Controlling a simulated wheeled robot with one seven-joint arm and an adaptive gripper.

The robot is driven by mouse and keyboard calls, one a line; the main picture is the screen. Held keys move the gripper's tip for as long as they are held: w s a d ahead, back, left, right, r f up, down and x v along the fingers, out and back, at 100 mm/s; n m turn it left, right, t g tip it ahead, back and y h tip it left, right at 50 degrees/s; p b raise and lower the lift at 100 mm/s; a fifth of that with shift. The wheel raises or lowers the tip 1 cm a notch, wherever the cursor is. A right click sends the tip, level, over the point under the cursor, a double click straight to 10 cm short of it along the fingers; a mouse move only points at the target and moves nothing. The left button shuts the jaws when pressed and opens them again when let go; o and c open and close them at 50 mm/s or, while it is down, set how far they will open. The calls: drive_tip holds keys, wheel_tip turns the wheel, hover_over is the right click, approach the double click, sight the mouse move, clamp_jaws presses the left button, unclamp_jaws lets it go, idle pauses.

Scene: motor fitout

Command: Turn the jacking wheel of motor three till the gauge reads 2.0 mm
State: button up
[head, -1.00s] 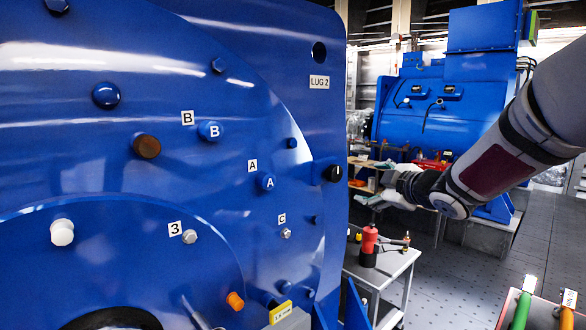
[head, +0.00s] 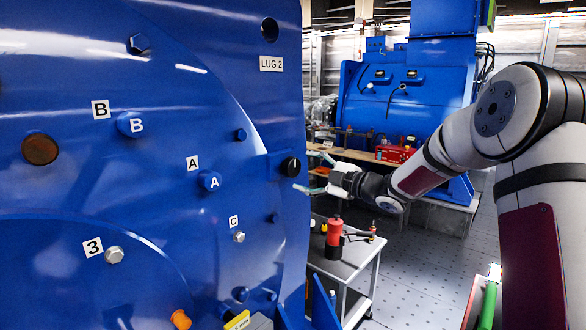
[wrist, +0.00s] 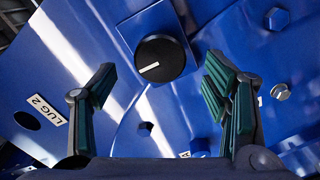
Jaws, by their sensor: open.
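A black round knob (head: 291,166) with a white pointer line sits on a square blue plate at the right edge of the large blue motor face (head: 170,200). I cannot tell whether it is the jacking wheel. In the wrist view the knob (wrist: 172,60) is ahead, between and beyond my fingertips, its white line at the lower left. My gripper (head: 312,174) is open and empty, just right of the knob and apart from it; it also shows in the wrist view (wrist: 158,82). A "3" label (head: 93,247) sits by a silver bolt. No gauge reading is legible.
Labels B (head: 100,110), A (head: 192,163), C (head: 234,221) and LUG 2 (head: 271,64) mark the motor face. A small table (head: 350,262) with a red bottle (head: 334,238) stands below my gripper. Another blue motor (head: 400,100) stands behind.

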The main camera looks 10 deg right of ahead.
sight(295, 168)
drive_tip(key=x, duration=0.6)
drive_tip(key=shift+s, duration=0.1)
drive_tip(key=c, duration=1.2)
